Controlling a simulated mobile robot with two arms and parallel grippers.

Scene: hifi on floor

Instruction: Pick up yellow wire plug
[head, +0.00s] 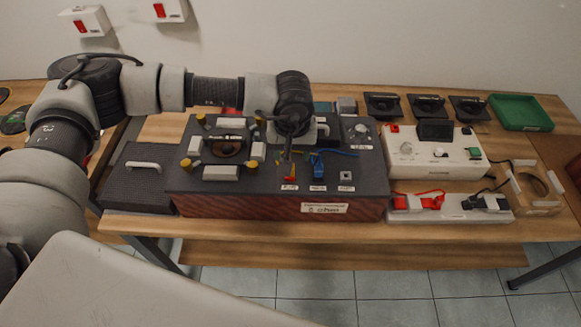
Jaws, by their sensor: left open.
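My left gripper (287,162) points down over the top of a dark box (235,196). It is open, and its fingertips are small and partly blended with what lies behind them. Right below the fingertips is a small orange-red plug (289,175) with a yellowish tint, standing in the box top behind a white label. I cannot tell whether the fingers touch it or whether it is the yellow wire plug. A blue plug (320,168) with a blue wire stands just to its right. My wrist hides part of the box top behind. My right gripper is not in view.
To the right are a white device (434,152), a white strip with red and black plugs (450,210), and a green tray (520,112). A dark case (140,178) stands left.

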